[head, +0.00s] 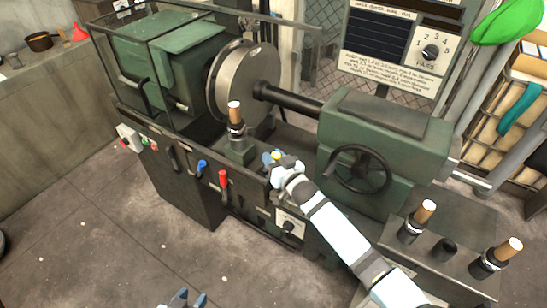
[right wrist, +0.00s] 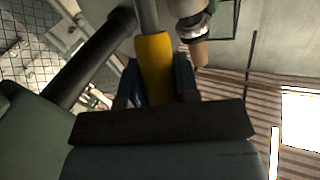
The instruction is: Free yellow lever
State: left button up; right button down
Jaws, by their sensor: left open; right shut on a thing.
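The yellow lever (right wrist: 155,58) has a yellow grip on a grey metal rod. In the right wrist view it stands between the fingers of my right gripper (right wrist: 158,88), which is shut on it. In the head view my right gripper (head: 275,158) is at the front of the green lathe, with only a small bit of yellow showing at its fingertips. My left gripper (head: 183,299) is open and empty at the bottom edge of the head view, low over the floor and apart from the machine.
A red lever (head: 223,179) and a blue lever (head: 201,166) are on the lathe front. A wooden-handled tool post (head: 235,118) stands left of my right gripper. A black handwheel (head: 358,169) is to its right. Two wooden handles (head: 424,212) (head: 508,247) stand at lower right.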

jog(key=shift+a+r+p, duration=0.15)
jog(key=shift+r+p, duration=0.15)
jog(key=shift+p, duration=0.05)
jog(key=w+a+g+h+p, duration=0.1)
jog(key=p, duration=0.2)
jog(key=w+a+r+n+g+h+p, duration=0.1)
jog(key=g+p, duration=0.1)
jog(key=p, duration=0.1)
jog(key=shift+a+p, duration=0.35)
jog(key=shift+p, duration=0.05)
jog(key=shift+w+a+f+n+h+p, duration=0.1)
jog(key=shift+w+a+n+h+p, duration=0.05)
jog(key=shift+a+n+h+p, duration=0.15)
jog(key=shift+w+a+f+n+g+h+p, duration=0.3)
jog(key=shift+w+a+f+g+h+p, duration=0.15)
jog(key=shift+a+g+h+p, duration=0.35)
jog(key=shift+d, duration=0.1)
jog(key=c, duration=0.8)
grip_release()
jog(key=shift+c, duration=0.2)
